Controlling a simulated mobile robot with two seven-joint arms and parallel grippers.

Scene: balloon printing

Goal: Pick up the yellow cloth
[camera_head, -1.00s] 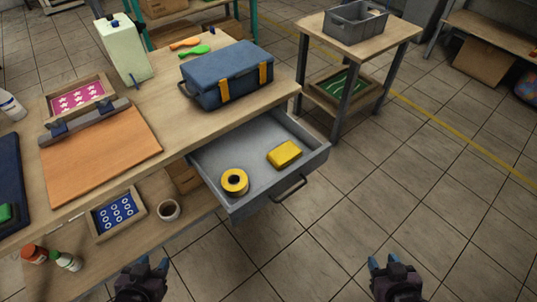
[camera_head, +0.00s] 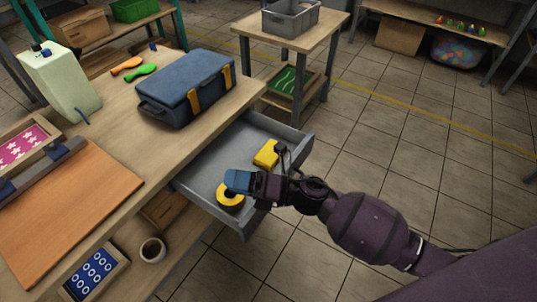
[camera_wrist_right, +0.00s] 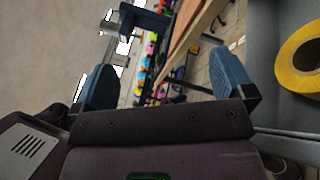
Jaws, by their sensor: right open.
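The yellow cloth (camera_head: 266,153) is a folded yellow block in the open grey drawer (camera_head: 198,171), towards its far right part. My right gripper (camera_head: 236,181) is over the drawer, to the lower left of the cloth and in front of the roll of yellow tape. In the right wrist view its two blue fingers (camera_wrist_right: 168,80) stand wide apart with nothing between them. The cloth does not show in that view. My left gripper is out of view.
The yellow tape roll (camera_head: 229,198) lies in the drawer, close to my right gripper; it also shows at the right of the right wrist view (camera_wrist_right: 303,60). A blue toolbox (camera_head: 187,88) stands on the workbench (camera_head: 117,119) above the drawer. Open floor lies to the right.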

